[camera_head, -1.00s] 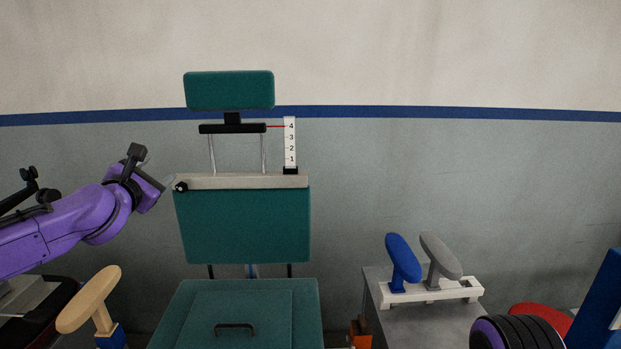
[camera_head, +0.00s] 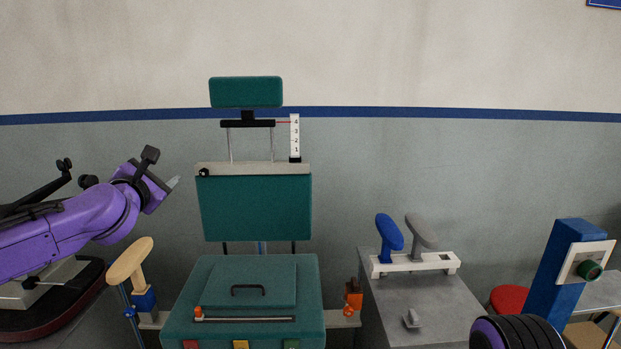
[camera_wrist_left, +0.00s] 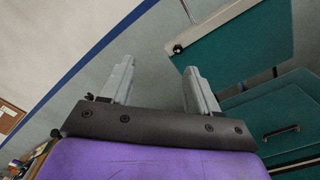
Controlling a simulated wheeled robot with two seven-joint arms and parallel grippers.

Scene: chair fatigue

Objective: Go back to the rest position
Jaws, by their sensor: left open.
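My left gripper (camera_head: 173,183) comes in from the left in the head view, raised beside the chair's backrest and apart from it. In the left wrist view its two grey fingers (camera_wrist_left: 158,85) stand wide apart with nothing between them. The teal chair has a headrest (camera_head: 246,92), a backrest (camera_head: 255,208) and a seat (camera_head: 190,312) with a handled panel. The chair also shows at the right of the left wrist view (camera_wrist_left: 240,52). A purple and black part at the bottom right of the head view seems to be my right arm; its gripper is not visible.
A tan armrest pad (camera_head: 130,262) stands left of the seat, below my left arm. A grey table (camera_head: 425,310) at the right bears a white rack (camera_head: 412,264) with blue and grey pads. A blue post (camera_head: 553,275) and a red round top (camera_head: 508,299) stand farther right.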

